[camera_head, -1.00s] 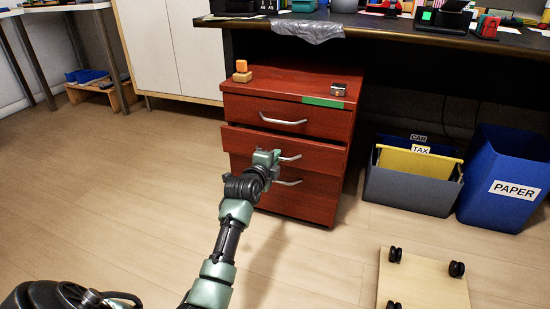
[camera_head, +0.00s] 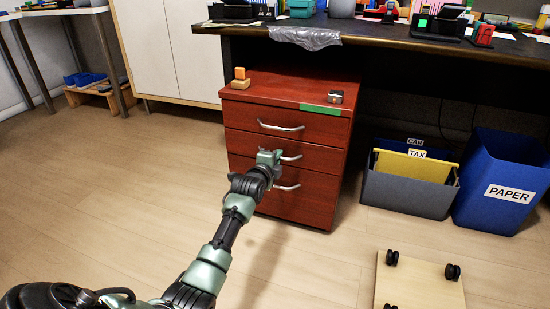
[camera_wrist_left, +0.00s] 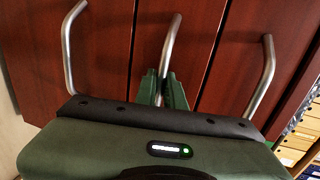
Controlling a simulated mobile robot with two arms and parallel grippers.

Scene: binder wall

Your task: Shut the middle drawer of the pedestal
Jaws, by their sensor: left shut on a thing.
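The red-brown pedestal (camera_head: 335,190) stands under the desk with three drawers, each with a silver bar handle. The middle drawer (camera_head: 243,143) looks flush with the drawers above and below it. My left gripper (camera_head: 268,158) is at that drawer's front, shut on its handle (camera_head: 291,157). In the left wrist view the green fingers (camera_wrist_left: 162,90) close around the middle handle (camera_wrist_left: 171,42), with another handle on each side. The arm hides part of the lower drawers. My right gripper is not in view.
Orange and wooden blocks (camera_head: 240,80) and a small dark item (camera_head: 336,97) sit on the pedestal top. A grey file box (camera_head: 400,192) and blue paper bin (camera_head: 500,180) stand to the right. A wheeled board (camera_head: 420,285) lies on the floor, front right.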

